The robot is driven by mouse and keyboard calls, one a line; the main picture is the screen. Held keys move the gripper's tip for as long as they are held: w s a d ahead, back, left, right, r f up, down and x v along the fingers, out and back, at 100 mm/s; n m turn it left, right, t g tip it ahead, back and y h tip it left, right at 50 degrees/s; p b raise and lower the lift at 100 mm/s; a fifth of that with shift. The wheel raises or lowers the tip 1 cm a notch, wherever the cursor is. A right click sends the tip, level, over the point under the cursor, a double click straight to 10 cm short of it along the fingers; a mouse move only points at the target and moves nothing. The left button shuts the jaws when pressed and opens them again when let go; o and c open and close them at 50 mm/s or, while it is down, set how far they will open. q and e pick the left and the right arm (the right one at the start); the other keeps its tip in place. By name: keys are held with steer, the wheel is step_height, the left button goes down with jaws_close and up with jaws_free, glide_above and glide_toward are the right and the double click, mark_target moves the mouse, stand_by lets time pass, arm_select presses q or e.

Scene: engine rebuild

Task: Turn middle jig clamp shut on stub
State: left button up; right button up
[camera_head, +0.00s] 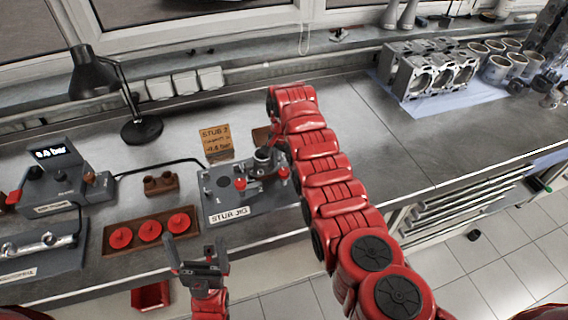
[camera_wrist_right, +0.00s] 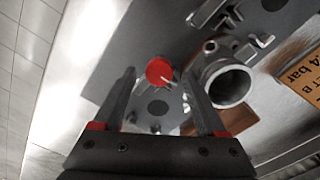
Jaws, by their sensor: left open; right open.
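The stub jig (camera_head: 228,203) is a dark grey plate near the front of the bench. A metal stub (camera_head: 263,158) stands on it; its round open end shows in the right wrist view (camera_wrist_right: 229,82). Two red clamp knobs show on the jig, one at left (camera_head: 240,184) and one at right (camera_head: 283,172). My right gripper (camera_wrist_right: 158,76) is open, with a red knob (camera_wrist_right: 160,71) framed between its fingers, not gripped. I cannot tell which clamp this is. My right arm hides the right gripper in the head view. My left gripper (camera_head: 196,252) is open and empty before the bench edge.
A brown tray (camera_head: 111,245) with several red discs lies left of the jig. A card (camera_head: 216,141) stands behind the jig. Engine blocks (camera_head: 430,75) stand far right; bench between is clear.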

steer(key=shift+s+f, duration=0.15)
steer(key=shift+f, duration=0.25)
jaws_close()
